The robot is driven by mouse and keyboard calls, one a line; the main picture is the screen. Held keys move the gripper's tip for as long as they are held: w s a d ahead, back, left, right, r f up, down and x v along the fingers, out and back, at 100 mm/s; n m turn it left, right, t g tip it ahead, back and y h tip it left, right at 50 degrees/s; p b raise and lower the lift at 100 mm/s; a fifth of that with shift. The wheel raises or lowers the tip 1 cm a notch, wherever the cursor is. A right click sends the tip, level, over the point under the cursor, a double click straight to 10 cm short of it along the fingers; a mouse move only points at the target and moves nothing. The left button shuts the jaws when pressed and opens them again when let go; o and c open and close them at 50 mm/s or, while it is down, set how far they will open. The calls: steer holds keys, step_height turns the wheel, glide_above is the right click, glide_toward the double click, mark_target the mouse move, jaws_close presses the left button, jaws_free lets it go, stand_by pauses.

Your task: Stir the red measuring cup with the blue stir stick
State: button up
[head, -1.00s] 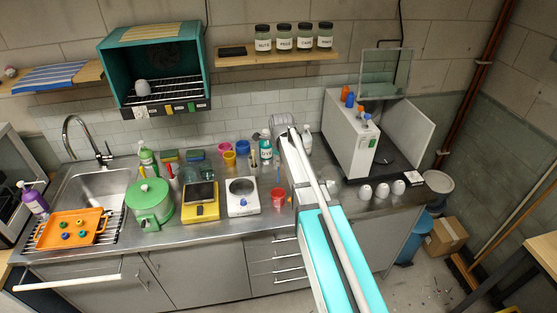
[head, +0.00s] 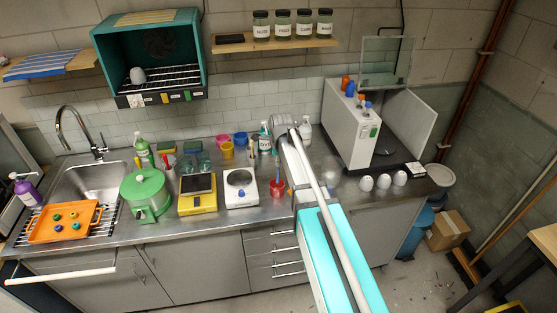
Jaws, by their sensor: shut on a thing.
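The red measuring cup (head: 275,189) stands on the steel counter, right of the white scale and just left of my arm. A thin blue stick (head: 278,172) stands up out of the cup's top, close to my arm. My arm reaches over the counter from the bottom, and its far end is above the rear of the counter. My gripper is hidden behind my own arm, so its jaws and anything in them do not show. I cannot tell whether the stick touches the cup's wall.
A yellow cup (head: 227,151) and a pale bottle (head: 265,139) stand behind. Several white cups (head: 366,183) are at right.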

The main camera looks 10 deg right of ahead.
mark_target(278, 175)
steer(key=shift+b+x, duration=3.15)
steer(key=shift+x, duration=0.3)
steer(key=shift+w, duration=0.15)
